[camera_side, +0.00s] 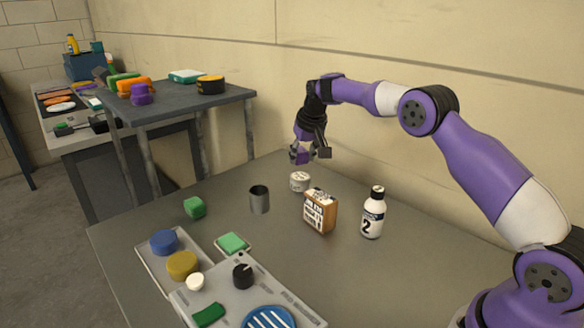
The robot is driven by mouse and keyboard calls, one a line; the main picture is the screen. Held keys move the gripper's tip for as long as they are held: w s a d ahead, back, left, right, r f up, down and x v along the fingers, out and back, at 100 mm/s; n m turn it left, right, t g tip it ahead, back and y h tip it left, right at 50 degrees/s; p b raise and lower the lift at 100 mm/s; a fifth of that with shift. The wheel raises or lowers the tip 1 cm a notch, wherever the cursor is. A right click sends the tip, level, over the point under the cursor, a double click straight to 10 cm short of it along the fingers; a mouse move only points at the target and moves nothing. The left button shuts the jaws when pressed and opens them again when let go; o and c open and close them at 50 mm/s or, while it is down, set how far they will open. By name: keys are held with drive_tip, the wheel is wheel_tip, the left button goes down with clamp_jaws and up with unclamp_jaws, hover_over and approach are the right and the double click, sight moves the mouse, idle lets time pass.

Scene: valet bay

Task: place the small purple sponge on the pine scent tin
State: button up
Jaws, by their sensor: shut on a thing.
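My gripper (308,153) points down above the back part of the grey table. It is shut on the small purple sponge (301,156), which shows partly between the fingers. A small round white tin (299,182) with dark print stands upright on the table just below the gripper, a small gap under the sponge. It looks like the pine scent tin, but its label is too small to read. I cannot tell from this one view whether the sponge is exactly over the tin.
A green cube (195,207) is to the left. A tray (155,270) with round pads and a grey panel (190,310) fill the front.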

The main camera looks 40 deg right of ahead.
sight(301, 178)
drive_tip(key=shift+d+f, duration=0.2)
drive_tip(key=shift+f, duration=1.95)
drive_tip(key=o, duration=0.8)
drive_tip(key=shift+f, duration=0.15)
